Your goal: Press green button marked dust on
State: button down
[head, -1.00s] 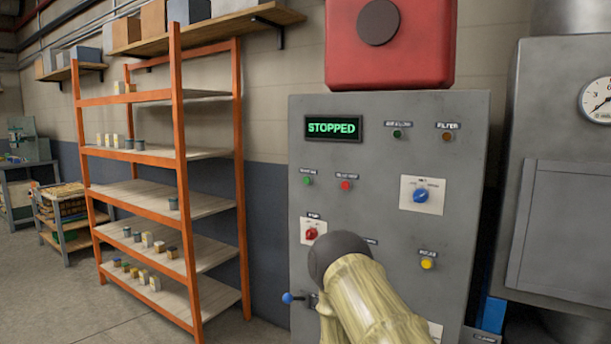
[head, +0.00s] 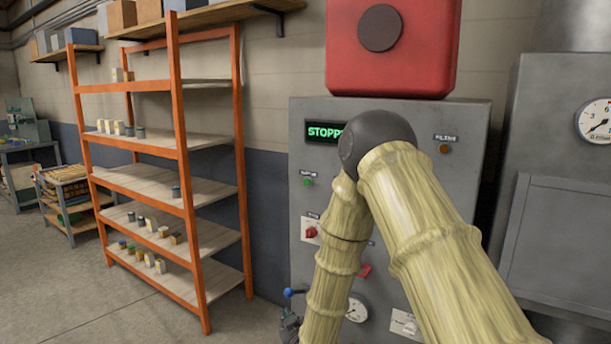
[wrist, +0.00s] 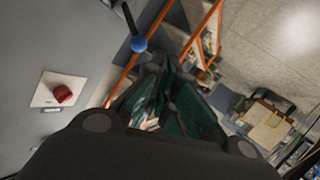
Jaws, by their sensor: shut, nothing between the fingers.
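The green button (head: 308,182) sits on the left of the grey control panel (head: 473,200), under a small label too blurred to read surely. The panel's display (head: 323,132) shows green letters, partly covered by my arm; the visible part reads "STOPP". In the wrist view my gripper (wrist: 166,72) is shut and empty, its dark green fingers together near the blue-ball lever. The green button is not visible in the wrist view. My arm covers the middle of the panel in the head view.
A lever with a blue ball (wrist: 138,45) sticks out by my gripper; the ball also shows in the head view (head: 288,293). A red knob (head: 311,232) on a white plate is below the green button. An orange shelf rack (head: 190,200) stands left.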

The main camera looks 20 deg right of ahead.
aim_at(307, 182)
jog(key=w+r+t+h+p, duration=0.1)
jog(key=w+r+t, duration=0.1)
jog(key=r, duration=0.9)
jog(key=w+d+r+t+h+p, duration=0.1)
jog(key=w+r, duration=0.4)
jog(key=r, duration=0.7)
jog(key=w+r+t+p, duration=0.3)
jog(key=r, duration=0.8)
jog(key=shift+w+d+r+t+h, duration=0.15)
jog(key=shift+d+r+t+h, duration=0.1)
jog(key=shift+t+h, duration=0.15)
jog(key=shift+d+p, duration=0.15)
jog(key=shift+p, duration=0.2)
jog(key=shift+w+d+p, duration=0.15)
jog(key=shift+w+d, duration=0.75)
jog(key=shift+d, duration=0.2)
jog(key=shift+w+d+p, duration=0.1)
jog(key=shift+w+d, duration=0.8)
jog(key=shift+d, duration=0.25)
jog(key=shift+w+d+p, duration=0.15)
jog(key=shift+w+d, duration=0.75)
jog(key=shift+d, duration=0.2)
jog(key=shift+w+d, duration=0.15)
jog(key=shift+w+d, duration=0.15)
jog(key=shift+d, duration=0.05)
